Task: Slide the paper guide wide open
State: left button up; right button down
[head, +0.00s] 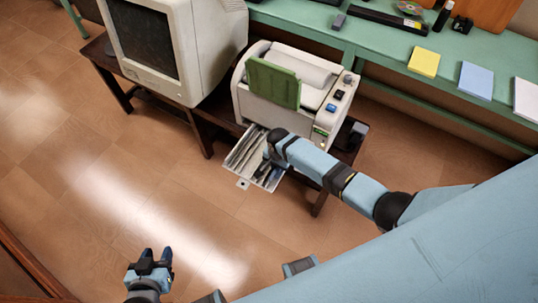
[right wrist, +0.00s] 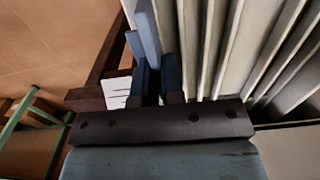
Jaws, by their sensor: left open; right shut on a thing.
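A white printer (head: 312,118) with a green upright panel (head: 272,82) stands on a dark wooden table. Its ridged tray (head: 240,158) sticks out at the front, towards me. My right gripper (head: 269,153) reaches down into the tray near its right side and hides part of it. In the right wrist view, the right gripper (right wrist: 157,78) is shut on a thin blue-grey upright piece, apparently the paper guide (right wrist: 147,32), beside the tray's pale ridges (right wrist: 232,45). The guide is not clear in the head view. My left gripper (head: 156,260) is open and empty above the floor at lower left.
An old computer monitor (head: 165,48) stands left of the printer on the dark table (head: 192,130). A green bench (head: 385,42) behind holds yellow, blue and white pads and small items. The wooden floor (head: 130,175) in front is clear.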

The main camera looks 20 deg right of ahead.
jog(key=shift+s, duration=0.1)
jog(key=c, duration=1.2)
grip_release()
jog(key=shift+c, duration=0.2)
jog(key=shift+r, duration=0.2)
notch_tip(320, 180, up, 13)
jog(key=p, duration=0.2)
jog(key=shift+r, duration=0.2)
